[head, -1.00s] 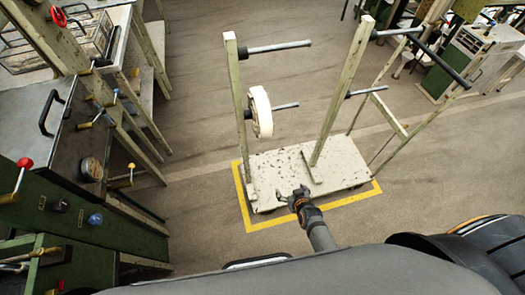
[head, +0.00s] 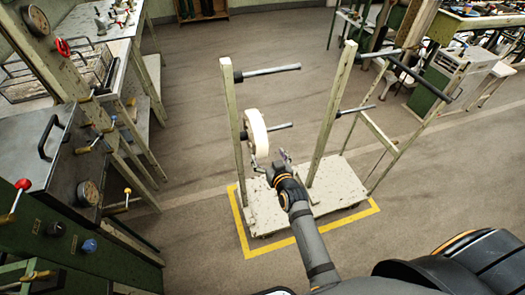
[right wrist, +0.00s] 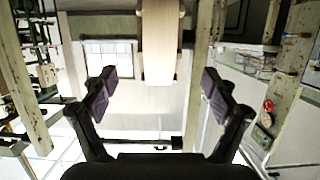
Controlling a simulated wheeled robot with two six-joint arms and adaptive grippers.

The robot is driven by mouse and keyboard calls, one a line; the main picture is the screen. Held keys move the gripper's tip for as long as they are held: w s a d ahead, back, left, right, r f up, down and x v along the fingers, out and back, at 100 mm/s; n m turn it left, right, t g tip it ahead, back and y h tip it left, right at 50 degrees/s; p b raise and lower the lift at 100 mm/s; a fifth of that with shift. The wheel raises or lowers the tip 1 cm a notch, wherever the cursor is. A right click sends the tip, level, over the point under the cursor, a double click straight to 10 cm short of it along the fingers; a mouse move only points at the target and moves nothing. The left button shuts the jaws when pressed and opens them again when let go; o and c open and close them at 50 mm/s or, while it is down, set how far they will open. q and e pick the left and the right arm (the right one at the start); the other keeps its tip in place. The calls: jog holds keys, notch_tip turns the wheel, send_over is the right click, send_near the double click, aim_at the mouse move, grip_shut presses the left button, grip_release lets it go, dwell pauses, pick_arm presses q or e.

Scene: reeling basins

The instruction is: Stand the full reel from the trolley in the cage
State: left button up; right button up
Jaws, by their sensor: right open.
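The full reel (head: 257,133), a pale thick disc, hangs on the lower left peg (head: 280,127) of the trolley (head: 340,190). My right gripper (head: 270,161) is open just below and in front of the reel. In the right wrist view the reel (right wrist: 160,40) shows edge-on at the top, centred between the two spread purple-padded fingers (right wrist: 160,85) and beyond their tips. A gap shows on both sides of it. A wire cage (head: 18,78) stands on the bench at the left. My left gripper is not in view.
The trolley's left post (head: 231,110) stands close beside the reel, and a longer peg (head: 268,72) juts out above it. Another post (head: 333,110) rises to the right. A green machine with levers (head: 60,200) fills the left side. Open floor (head: 190,120) lies between.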

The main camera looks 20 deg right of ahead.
aim_at(263, 148)
jog(key=b+x, duration=0.3)
jog(key=x, duration=0.4)
jog(key=shift+f, duration=0.15)
jog(key=shift+w+f, duration=0.1)
jog(key=shift+w, duration=0.45)
jog(key=c, duration=1.3)
jog(key=shift+c, duration=0.2)
